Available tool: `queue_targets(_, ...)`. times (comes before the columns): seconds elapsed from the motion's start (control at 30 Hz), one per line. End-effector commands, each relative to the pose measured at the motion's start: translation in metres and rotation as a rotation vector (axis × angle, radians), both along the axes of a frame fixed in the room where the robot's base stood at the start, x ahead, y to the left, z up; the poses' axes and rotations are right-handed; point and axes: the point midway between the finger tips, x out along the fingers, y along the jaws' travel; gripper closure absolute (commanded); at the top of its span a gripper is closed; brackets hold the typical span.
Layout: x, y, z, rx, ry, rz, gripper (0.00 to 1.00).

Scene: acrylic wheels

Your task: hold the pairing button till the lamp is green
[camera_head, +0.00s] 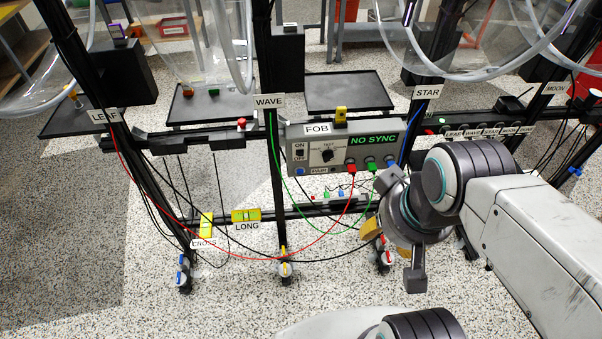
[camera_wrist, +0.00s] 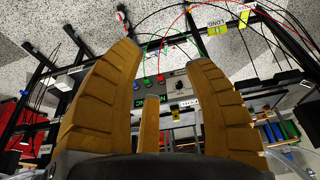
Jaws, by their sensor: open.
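A grey box labelled FOB (camera_head: 296,150) hangs on the rack between the WAVE and STAR posts. Its display (camera_head: 373,139) reads NO SYNC in green letters. It has an ON/OFF switch, a dark knob (camera_head: 327,154) and a small label that seems to read PAIR (camera_head: 319,171), with a blue button (camera_head: 300,172) left of it. No separate lamp on the box can be made out. My gripper (camera_head: 371,228) is right of and below the box, apart from it. In the wrist view my gripper (camera_wrist: 164,55) is open and empty; the box's knob (camera_wrist: 180,86) shows between its tan fingers.
A red cable (camera_head: 352,190) and a green cable (camera_head: 372,182) hang in loops from the box. Yellow levels (camera_head: 246,215) sit on the lower rail. Dark trays (camera_head: 348,92) stand behind. Clear acrylic wheels (camera_head: 205,45) hang above. Speckled floor (camera_head: 90,250) is free at left.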

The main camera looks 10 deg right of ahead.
Motion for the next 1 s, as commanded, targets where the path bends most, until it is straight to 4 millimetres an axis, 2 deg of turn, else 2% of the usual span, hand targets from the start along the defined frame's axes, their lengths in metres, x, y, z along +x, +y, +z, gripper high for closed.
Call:
queue_targets(0.13, 0.0, 0.0, 0.0, 0.0, 0.0, 0.0, 0.52)
queue_targets(0.17, 0.0, 0.0, 0.0, 0.0, 0.0, 0.0, 0.49)
queue_targets(0.73, 0.0, 0.0, 0.0, 0.0, 0.0, 0.0, 1.0)
queue_targets(1.0, 0.0, 0.0, 0.0, 0.0, 0.0, 0.0, 1.0)
